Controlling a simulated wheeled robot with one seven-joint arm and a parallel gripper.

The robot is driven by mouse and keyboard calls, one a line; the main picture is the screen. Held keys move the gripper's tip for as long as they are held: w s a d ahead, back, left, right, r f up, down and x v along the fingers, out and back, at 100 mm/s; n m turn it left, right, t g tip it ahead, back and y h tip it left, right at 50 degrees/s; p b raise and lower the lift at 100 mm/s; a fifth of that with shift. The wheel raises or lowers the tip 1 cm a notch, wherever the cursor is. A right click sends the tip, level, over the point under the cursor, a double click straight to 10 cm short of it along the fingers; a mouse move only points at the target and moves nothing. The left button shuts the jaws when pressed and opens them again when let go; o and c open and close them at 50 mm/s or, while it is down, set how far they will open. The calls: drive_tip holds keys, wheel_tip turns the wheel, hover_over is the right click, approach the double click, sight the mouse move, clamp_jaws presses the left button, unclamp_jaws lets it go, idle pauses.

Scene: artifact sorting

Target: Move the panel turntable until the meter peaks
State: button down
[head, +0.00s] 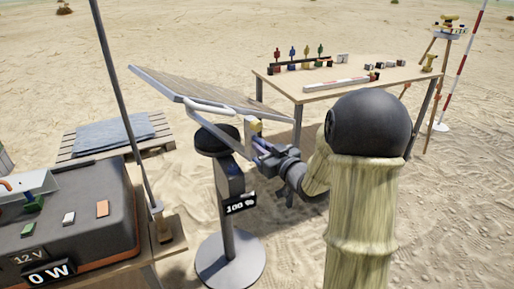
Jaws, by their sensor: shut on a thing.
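The panel (195,87) is a tilted brown board with a light frame, seen nearly edge-on. It sits above a black round turntable head (216,140) on a grey post with a round foot. My gripper (254,138) is at the right of the post, shut on a small yellow grip (255,126) below the panel's right end; the fingers are small and partly hidden. A display on the post (240,204) reads 100 %. The meter (50,274) on the dark case reads 0 W.
The dark case (95,211) stands on a wooden table at the left, with a thin pole (120,95) beside it. A pallet (160,143) with a grey sheet lies behind. A wooden table (290,88) with small coloured items stands behind my arm. Sand between is open.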

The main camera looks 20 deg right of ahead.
drive_tip(key=shift+s+a+r, duration=0.1)
drive_tip(key=shift+a+r, duration=0.15)
drive_tip(key=shift+a, duration=0.1)
drive_tip(key=c, duration=1.5)
unclamp_jaws()
drive_tip(key=shift+f, duration=0.1)
drive_tip(key=shift+s, duration=0.15)
drive_tip(key=b+v, duration=0.6)
drive_tip(key=v, duration=1.1)
drive_tip(key=shift+d, duration=0.15)
